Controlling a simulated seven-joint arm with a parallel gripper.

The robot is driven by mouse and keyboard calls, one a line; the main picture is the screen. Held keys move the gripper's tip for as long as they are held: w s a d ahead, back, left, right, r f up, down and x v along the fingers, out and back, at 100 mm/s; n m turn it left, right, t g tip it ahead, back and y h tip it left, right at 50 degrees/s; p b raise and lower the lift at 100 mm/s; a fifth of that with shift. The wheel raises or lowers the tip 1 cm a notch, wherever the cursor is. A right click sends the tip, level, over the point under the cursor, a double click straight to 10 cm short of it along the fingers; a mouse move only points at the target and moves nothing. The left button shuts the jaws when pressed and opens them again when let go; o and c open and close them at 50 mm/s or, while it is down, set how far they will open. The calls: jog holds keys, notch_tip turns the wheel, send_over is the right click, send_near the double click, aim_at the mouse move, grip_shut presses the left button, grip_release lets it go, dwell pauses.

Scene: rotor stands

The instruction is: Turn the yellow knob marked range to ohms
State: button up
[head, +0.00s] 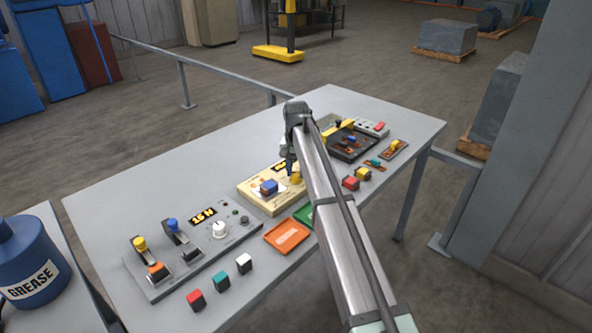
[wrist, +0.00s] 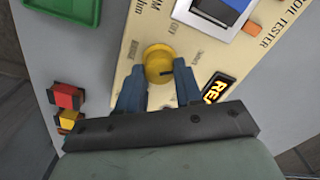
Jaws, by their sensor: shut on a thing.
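The yellow knob (wrist: 158,62) sits on a cream panel (wrist: 190,30) marked COIL TESTER. In the wrist view my gripper (wrist: 157,80) has its two blue-grey fingers on either side of the knob, shut on it. A dark pointer line on the knob points toward the right. Small lettering surrounds the knob, with part of a word like "ohm" near the top edge; it is too small to read surely. In the head view the knob (head: 296,179) shows beside my arm, and my gripper (head: 291,168) reaches down to it, partly hidden.
A grey panel (head: 185,280) with levers, an orange tray (head: 287,236), a green tray (head: 303,214), a dark tray (head: 350,153) and loose coloured blocks (head: 350,183) share the table. The table's left rear is clear.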

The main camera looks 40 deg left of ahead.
aim_at(296, 173)
dwell(0.3)
jog(key=o, duration=1)
jog(key=shift+o, duration=0.2)
notch_tip(296, 173, up, 14)
jog(key=shift+f, duration=0.1)
dwell(0.5)
